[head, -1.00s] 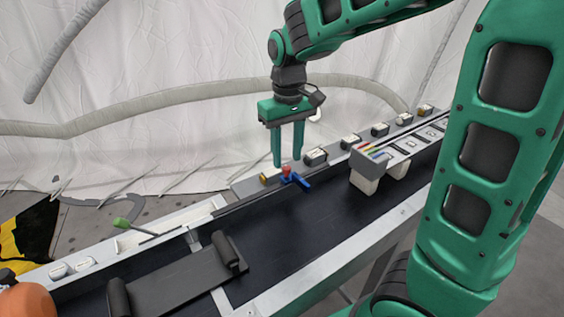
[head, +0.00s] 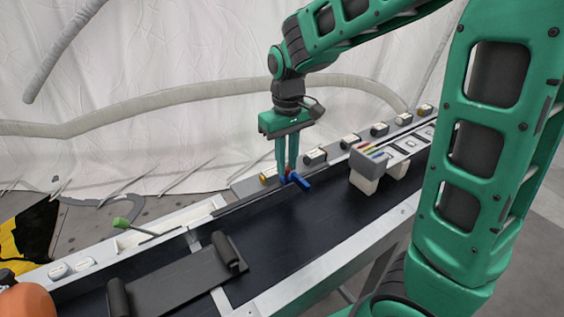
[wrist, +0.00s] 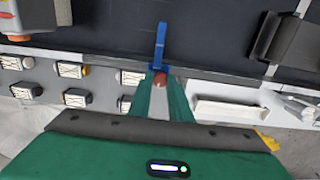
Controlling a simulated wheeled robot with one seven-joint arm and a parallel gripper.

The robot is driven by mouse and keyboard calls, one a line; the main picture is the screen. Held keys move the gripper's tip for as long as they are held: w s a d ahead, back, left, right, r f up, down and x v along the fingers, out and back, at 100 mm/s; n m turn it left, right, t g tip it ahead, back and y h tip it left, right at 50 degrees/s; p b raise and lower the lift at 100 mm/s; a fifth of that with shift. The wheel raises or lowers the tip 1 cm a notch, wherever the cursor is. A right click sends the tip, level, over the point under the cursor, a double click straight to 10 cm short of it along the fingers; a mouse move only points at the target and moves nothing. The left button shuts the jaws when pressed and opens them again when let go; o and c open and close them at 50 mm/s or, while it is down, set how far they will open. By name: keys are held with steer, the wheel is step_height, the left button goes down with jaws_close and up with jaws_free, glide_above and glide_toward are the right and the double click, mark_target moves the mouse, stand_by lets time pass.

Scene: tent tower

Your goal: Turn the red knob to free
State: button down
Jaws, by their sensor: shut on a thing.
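The red knob (wrist: 160,80) shows in the wrist view between the tips of my gripper (wrist: 160,87), with a blue lever (wrist: 160,42) extending from it over the dark belt. In the head view my gripper (head: 287,174) points down at the belt's far edge, its green fingers close together. It is shut on the red knob. In the head view the fingers hide most of the knob, and the blue lever (head: 299,179) shows just beside the tips. I cannot read any free marking.
Several small labelled blocks (head: 315,157) line the far rail. A grey block with coloured strips (head: 369,158) stands on the belt to the right. A dark plate with rollers (head: 180,280) and a green-tipped lever (head: 122,223) are at the left. The middle belt (head: 285,235) is clear.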

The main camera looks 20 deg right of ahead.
mark_target(287, 167)
steer(key=shift+n, duration=1.2)
steer(key=c, duration=1.6)
jaws_free()
steer(key=shift+c, duration=0.2)
step_height(287, 167, up, 11)
steer(key=shift+f, duration=0.15)
steer(key=s+d+f+m, duration=0.3)
steer(key=s+d, duration=0.2)
steer(key=s, duration=0.3)
steer(key=s+d+f+m, duration=0.3)
steer(key=s+d, duration=0.3)
steer(key=s, duration=0.2)
steer(key=s+d+f+m, duration=0.3)
steer(key=s+d+m, duration=0.2)
steer(key=s, duration=0.3)
steer(key=shift+s+d+f, duration=0.2)
steer(key=shift+s+f, duration=0.05)
steer(key=shift+s, duration=0.1)
